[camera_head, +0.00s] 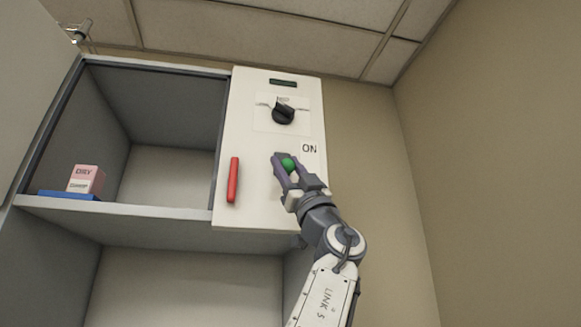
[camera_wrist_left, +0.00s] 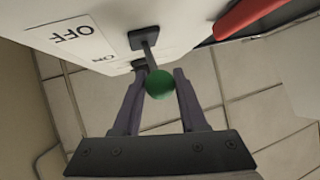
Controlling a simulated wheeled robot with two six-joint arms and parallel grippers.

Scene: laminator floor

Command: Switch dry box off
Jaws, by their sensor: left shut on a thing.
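The dry box control panel (camera_head: 260,190) is a white upright face on the right of an open cabinet. Its switch is a short lever with a green ball knob (camera_head: 288,164). The wrist view shows the knob (camera_wrist_left: 160,83) on a thin stem from a dark mount (camera_wrist_left: 144,38). My left gripper (camera_head: 287,165) is shut on the green knob, one finger on each side. An ON label (camera_head: 309,148) is beside the lever in the head view. An OFF label (camera_wrist_left: 72,34) shows in the wrist view. My right gripper is not in view.
Above the lever are a black rotary knob (camera_head: 283,113) and a small dark display (camera_head: 283,83). A red handle (camera_head: 233,180) is left of the lever. A pink and white box (camera_head: 86,180) sits on a blue item (camera_head: 68,195) in the open cabinet.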

